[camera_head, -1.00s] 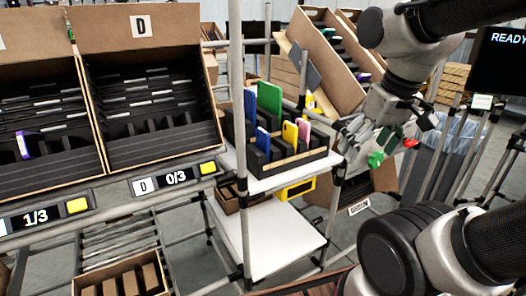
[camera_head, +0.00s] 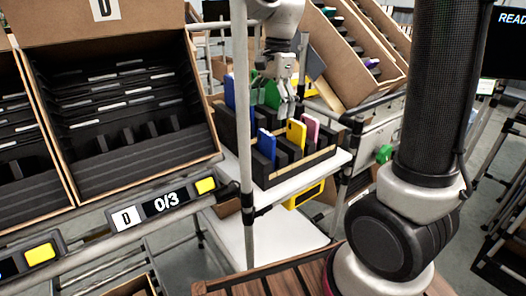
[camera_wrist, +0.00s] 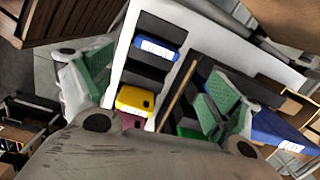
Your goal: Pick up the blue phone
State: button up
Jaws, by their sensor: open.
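Two blue phones stand in the black slotted rack (camera_head: 318,158). The small blue phone (camera_head: 266,145) is in the front row at the left; in the wrist view a small blue phone (camera_wrist: 157,48) has a white label. The larger blue phone (camera_head: 229,92) is at the back left, and a large blue surface (camera_wrist: 268,128) shows at the right in the wrist view. My gripper (camera_head: 281,100) is over the rack, open and empty, fingers pointing down. Its green-padded fingers are spread on either side of the wrist view (camera_wrist: 155,78).
A yellow phone (camera_head: 296,133) and a pink phone (camera_head: 312,127) stand right of the small blue one. A green phone (camera_head: 268,95) stands behind, partly hidden by my gripper. Tilted cartons (camera_head: 120,90) flank the rack.

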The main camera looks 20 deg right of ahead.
aim_at(266, 132)
jog(key=shift+m, duration=0.6)
jog(key=f, duration=0.2)
jog(key=s+a+f, duration=0.1)
jog(key=f, duration=0.4)
jog(key=shift+s+a+f, duration=0.15)
jog(key=shift+a+f, duration=0.15)
jog(key=shift+f, duration=0.05)
jog(key=c, duration=1.2)
jog(key=shift+r, duration=0.1)
